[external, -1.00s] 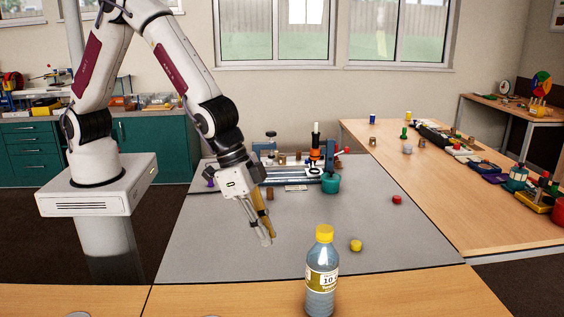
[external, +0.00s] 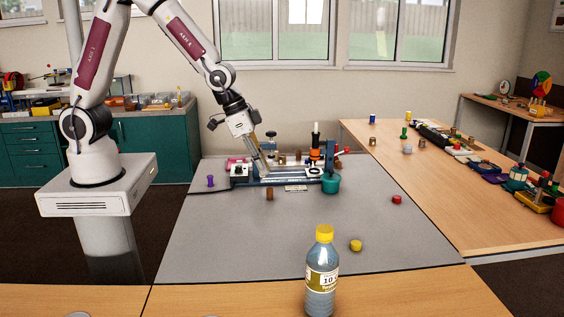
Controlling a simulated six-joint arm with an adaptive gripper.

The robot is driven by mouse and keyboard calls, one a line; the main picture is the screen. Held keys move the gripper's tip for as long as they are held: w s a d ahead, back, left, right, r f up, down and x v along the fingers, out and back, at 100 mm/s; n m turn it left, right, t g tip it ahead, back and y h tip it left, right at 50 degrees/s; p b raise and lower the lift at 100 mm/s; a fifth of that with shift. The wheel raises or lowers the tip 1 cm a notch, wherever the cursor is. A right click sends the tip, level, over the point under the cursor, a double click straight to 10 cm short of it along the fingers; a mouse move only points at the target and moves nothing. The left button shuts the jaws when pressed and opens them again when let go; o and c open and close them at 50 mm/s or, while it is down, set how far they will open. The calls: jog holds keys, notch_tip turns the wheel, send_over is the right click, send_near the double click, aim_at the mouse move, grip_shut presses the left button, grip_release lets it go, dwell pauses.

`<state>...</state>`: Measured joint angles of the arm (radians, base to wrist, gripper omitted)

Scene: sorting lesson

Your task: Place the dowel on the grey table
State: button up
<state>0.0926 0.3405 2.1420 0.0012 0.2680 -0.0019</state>
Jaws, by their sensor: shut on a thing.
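My gripper (external: 266,171) is over the left part of the tool rack at the back of the grey table (external: 225,235). It points down and to the right, with its fingers shut on a slim tan piece, which I take to be the dowel (external: 257,149). The dowel is small here and partly hidden by the fingers. I cannot tell whether its lower end touches the rack.
The blue-grey rack (external: 290,179) holds several tools. A teal pot (external: 331,184), brown cylinder (external: 270,194), purple peg (external: 210,181), red cap (external: 397,199) and yellow cap (external: 356,245) stand around. A bottle (external: 322,275) is in front. The table's middle is clear.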

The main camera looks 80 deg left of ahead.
jog(key=w+a+r+n, duration=0.15)
jog(key=w+a, duration=0.25)
jog(key=a, duration=0.7)
jog(key=n+y, duration=0.3)
jog(key=n, duration=0.3)
send_over(290, 159)
jog(key=s, duration=0.1)
notch_tip(290, 159, down, 7)
jog(key=shift+d+g, duration=0.15)
jog(key=shift+g, duration=0.25)
jog(key=shift+f, duration=0.15)
jog(key=shift+f, duration=3.05)
jog(key=shift+f, duration=1.85)
jog(key=shift+f, duration=0.1)
